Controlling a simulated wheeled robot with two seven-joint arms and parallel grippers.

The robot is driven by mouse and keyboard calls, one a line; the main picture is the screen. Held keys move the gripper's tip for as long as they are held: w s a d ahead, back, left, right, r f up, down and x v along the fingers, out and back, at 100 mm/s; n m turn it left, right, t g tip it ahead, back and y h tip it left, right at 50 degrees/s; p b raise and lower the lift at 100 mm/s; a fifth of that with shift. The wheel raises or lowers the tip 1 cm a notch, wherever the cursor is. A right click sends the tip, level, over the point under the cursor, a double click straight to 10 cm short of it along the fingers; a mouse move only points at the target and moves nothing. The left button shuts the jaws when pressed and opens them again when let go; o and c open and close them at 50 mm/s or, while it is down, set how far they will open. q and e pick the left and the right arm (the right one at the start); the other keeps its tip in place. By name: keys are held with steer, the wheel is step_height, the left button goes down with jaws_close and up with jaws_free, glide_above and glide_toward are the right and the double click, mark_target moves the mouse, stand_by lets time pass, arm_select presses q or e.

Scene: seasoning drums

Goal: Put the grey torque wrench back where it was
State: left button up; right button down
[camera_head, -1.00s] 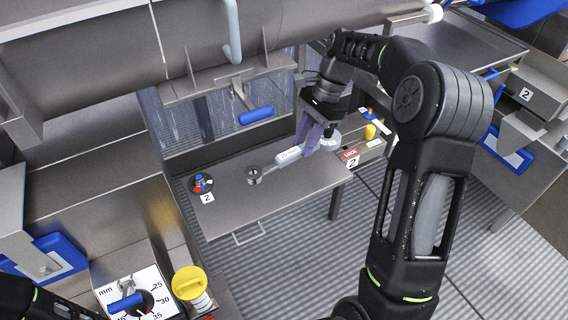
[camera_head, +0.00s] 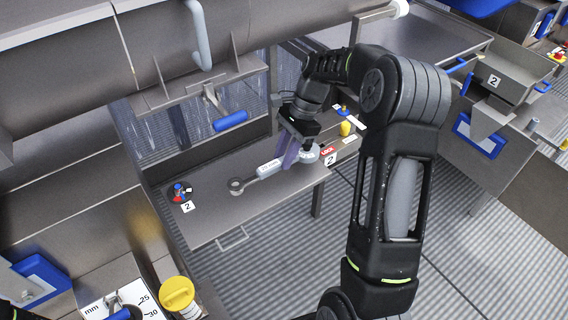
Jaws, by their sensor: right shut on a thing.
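The grey torque wrench (camera_head: 269,169) is in the head view, over the steel side table (camera_head: 215,215). Its ring end (camera_head: 237,187) points left and its pale handle runs right, into my right gripper. My right gripper (camera_head: 287,162), with purple fingers, is shut on the handle and hides part of it. The wrench lies on or just above the table top; I cannot tell which.
A small round station with coloured knobs (camera_head: 180,193) is at the table's left end. A red LOCK label (camera_head: 328,151) and yellow knob (camera_head: 345,128) are at its right. The large drum (camera_head: 60,70) overhangs behind. The table's middle front is clear.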

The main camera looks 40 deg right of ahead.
step_height(320, 180, down, 3)
steer(key=shift+f+p, duration=0.2)
steer(key=shift+p, duration=0.15)
steer(key=shift+f, duration=0.1)
steer(key=c, duration=1.2)
jaws_free()
steer(key=shift+f, duration=0.15)
